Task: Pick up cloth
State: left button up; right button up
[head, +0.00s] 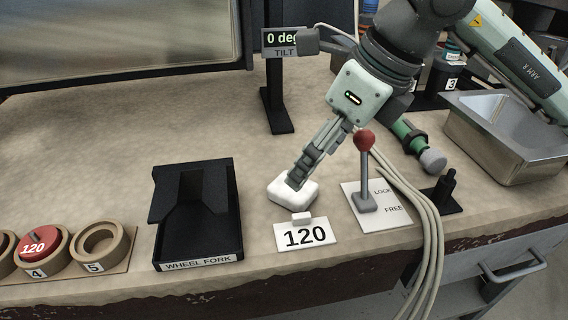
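A small white pad with rounded corners, which looks like the cloth (279,194), lies on the bench just behind the card marked 120. My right gripper (296,182) comes down from the upper right, and its fingertips meet the top of the white pad. The fingers are seen nearly edge-on and overlap, so I cannot tell whether they are closed on the pad. The pad appears to rest on the bench. My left gripper is not in view.
The 120 card (305,236) is in front. A black wheel fork tray (196,258) stands left, beside numbered wooden ring holders (115,262). A red-knobbed lever (365,165), loose cables (432,225) and a metal basin (500,140) are right. A tilt display stand (280,115) stands behind.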

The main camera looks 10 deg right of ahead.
aim_at(293, 191)
jog(key=shift+h, duration=0.3)
jog(key=x, duration=0.7)
jog(key=shift+w+d+f, duration=0.1)
jog(key=shift+w+f, duration=0.1)
jog(key=c, duration=1.1)
jog(key=shift+r+t, duration=0.1)
jog(key=shift+t, duration=0.2)
jog(key=shift+c, duration=0.2)
